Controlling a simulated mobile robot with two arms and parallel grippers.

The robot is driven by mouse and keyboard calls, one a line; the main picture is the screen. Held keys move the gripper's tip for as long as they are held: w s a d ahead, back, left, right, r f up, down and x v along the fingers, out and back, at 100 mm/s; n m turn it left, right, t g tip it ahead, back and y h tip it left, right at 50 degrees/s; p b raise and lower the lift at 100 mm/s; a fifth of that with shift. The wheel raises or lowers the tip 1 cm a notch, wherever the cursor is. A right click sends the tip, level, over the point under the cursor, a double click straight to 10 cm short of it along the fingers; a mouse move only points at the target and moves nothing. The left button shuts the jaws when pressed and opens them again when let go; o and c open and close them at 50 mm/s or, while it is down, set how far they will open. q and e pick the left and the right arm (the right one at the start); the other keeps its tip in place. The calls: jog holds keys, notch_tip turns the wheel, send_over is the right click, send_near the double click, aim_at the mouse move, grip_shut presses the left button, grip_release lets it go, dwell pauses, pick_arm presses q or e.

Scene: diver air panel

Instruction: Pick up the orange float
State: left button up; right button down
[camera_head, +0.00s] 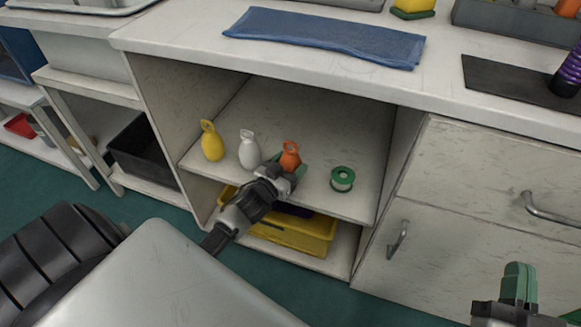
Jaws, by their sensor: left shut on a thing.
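The orange float (290,155) is on the upper shelf of the open cabinet, its lower part hidden by my gripper. My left gripper (292,170) reaches in from the front and is shut on the orange float. I cannot tell whether the float still touches the shelf. A white float (249,150) stands just left of it, and a yellow float (212,143) stands further left. My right gripper (518,290) is at the bottom right corner, in front of the drawers, partly cut off by the frame; its opening is unclear.
A green-rimmed roll (342,179) lies on the shelf (330,130) to the right. A yellow bin (295,236) sits below. The worktop (190,30) overhangs the shelf and holds a blue cloth (325,35). Drawer handles (398,240) stick out at right.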

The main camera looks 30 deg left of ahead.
pick_arm(q)
jog(key=shift+r, duration=0.1)
